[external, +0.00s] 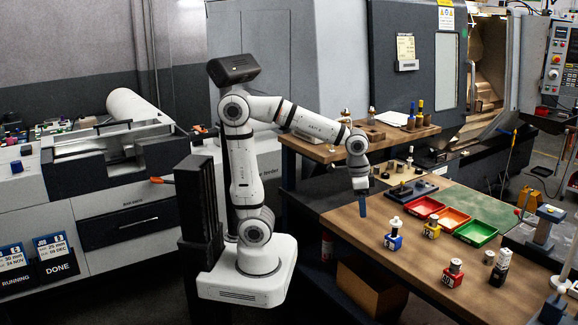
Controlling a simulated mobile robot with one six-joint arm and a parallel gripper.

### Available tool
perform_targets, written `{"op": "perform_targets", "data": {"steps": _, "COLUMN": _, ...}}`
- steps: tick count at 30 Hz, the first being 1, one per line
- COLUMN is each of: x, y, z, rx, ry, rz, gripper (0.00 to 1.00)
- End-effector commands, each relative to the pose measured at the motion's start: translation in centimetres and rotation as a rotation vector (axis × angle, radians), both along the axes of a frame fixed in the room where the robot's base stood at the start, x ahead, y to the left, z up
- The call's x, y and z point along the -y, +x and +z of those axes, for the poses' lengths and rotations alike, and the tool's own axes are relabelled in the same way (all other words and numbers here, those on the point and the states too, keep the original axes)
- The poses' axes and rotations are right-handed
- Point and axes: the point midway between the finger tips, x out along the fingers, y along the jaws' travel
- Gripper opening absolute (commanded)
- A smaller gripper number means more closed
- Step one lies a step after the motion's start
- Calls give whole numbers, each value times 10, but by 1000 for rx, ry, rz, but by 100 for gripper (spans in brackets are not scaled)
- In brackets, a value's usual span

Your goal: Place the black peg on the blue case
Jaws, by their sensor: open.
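A small blue case (393,242) stands on the wooden table, with yellow on its front and a white-topped piece on it. A tall black peg-like piece with a pale top (499,268) stands upright at the table's right side; it is small in the picture, and I cannot be sure it is the black peg. My gripper (362,207) points down over the table's left part, to the left of the blue case and apart from it. It is open, with nothing seen between its fingers; the gap itself is too small to make out.
A yellow case (432,229) and a red case (452,275) stand near the blue one. Red, orange and green trays (475,233) lie behind them. A short grey cylinder (489,257) is beside the black piece. A grey stand (543,228) is at right. The front left tabletop is clear.

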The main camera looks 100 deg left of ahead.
Motion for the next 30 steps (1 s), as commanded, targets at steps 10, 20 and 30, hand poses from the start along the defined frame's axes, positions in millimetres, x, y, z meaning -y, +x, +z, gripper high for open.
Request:
{"op": "perform_targets", "data": {"steps": 10, "x": 40, "y": -94, "z": -38, "rx": 103, "ry": -2, "rz": -79, "gripper": 62}}
{"op": "perform_targets", "data": {"steps": 20, "x": 41, "y": -99, "z": -42, "rx": 109, "ry": -3, "rz": -82, "gripper": 62}}
{"op": "perform_targets", "data": {"steps": 30, "x": 41, "y": -99, "z": -42, "rx": 109, "ry": -3, "rz": -82, "gripper": 62}}
